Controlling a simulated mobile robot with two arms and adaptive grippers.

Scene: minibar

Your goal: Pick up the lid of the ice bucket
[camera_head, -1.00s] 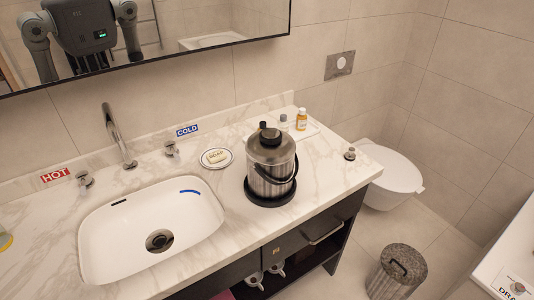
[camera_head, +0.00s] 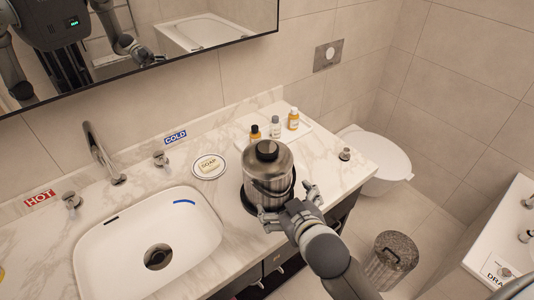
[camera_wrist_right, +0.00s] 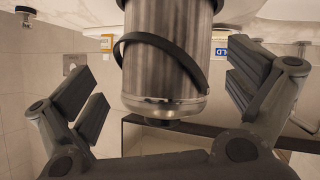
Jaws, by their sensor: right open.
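The ice bucket (camera_head: 262,189) is a brushed metal cylinder with a dark carrying handle, upright on a black round base on the marble counter. Its metal lid (camera_head: 281,157) with a black knob (camera_head: 267,150) sits on top. My right gripper (camera_head: 288,206) is open at the bucket's near right side, below lid level. In the right wrist view, which looks upside down, the bucket (camera_wrist_right: 165,70) stands between the spread fingers (camera_wrist_right: 167,90), with clear gaps on both sides. The lid (camera_wrist_right: 165,105) shows at the bottom there. My left gripper is not directly in view.
A sink (camera_head: 110,250) and faucet (camera_head: 100,155) are on the left. A soap dish (camera_head: 196,168) lies left of the bucket. A tray (camera_head: 300,130) with small bottles is behind it. A trash bin (camera_head: 392,262) and toilet (camera_head: 380,165) are on the right.

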